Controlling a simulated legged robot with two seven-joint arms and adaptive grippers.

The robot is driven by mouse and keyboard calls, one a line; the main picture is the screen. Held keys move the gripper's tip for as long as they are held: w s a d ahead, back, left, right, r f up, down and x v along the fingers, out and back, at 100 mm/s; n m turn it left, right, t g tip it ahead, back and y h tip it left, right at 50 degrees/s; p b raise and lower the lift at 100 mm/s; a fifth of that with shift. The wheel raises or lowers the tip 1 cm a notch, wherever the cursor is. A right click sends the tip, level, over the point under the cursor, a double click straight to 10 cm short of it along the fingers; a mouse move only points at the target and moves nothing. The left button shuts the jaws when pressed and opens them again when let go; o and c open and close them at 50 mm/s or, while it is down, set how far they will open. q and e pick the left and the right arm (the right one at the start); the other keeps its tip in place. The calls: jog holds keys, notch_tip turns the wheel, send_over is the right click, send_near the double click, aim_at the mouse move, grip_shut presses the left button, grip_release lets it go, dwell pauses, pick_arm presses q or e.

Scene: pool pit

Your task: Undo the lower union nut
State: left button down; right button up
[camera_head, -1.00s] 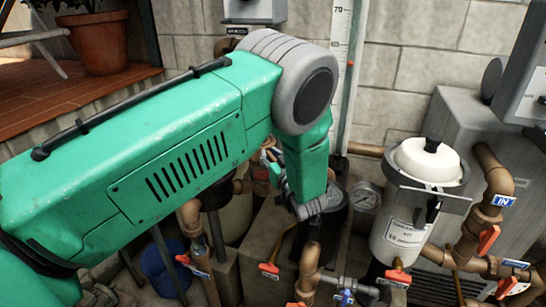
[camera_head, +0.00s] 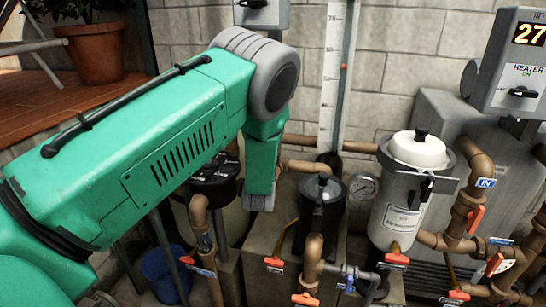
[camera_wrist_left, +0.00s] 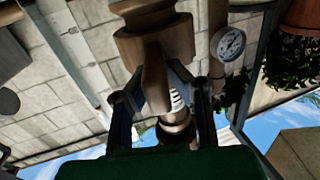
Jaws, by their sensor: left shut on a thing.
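In the left wrist view my left gripper (camera_wrist_left: 161,80) has its two dark fingers on either side of a brown fitting, a union nut (camera_wrist_left: 153,88) with a wing-like part, and is shut on it. A pale ribbed or threaded strip shows beside this part. A wider brown collar sits above it in the picture and another below. I cannot tell from this view whether it is the lower nut. In the head view my green left arm reaches in from the left and its grey wrist end (camera_head: 259,202) points down. The fingers and the nut are hidden there. My right gripper is not in view.
A black-lidded pump pot (camera_head: 322,190) and a white canister (camera_head: 402,205) stand right of my wrist, with a pressure gauge (camera_head: 363,187) between them. Brown pipes with red-handled valves (camera_head: 275,264) run along the front. A heater box (camera_head: 515,62) is at the upper right.

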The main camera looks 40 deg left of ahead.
pick_arm(q)
jog(key=a+m+t+h+b, duration=0.2)
jog(key=a+m+h, duration=0.4)
jog(key=m+h, duration=0.6)
jog(key=shift+a+r+h, duration=0.4)
jog(key=shift+r+h, duration=0.05)
jog(key=shift+h, duration=2.45)
jog(key=c, duration=1.5)
grip_release()
jog(key=shift+c, duration=0.2)
jog(key=shift+s, duration=0.15)
jog(key=shift+f, duration=0.15)
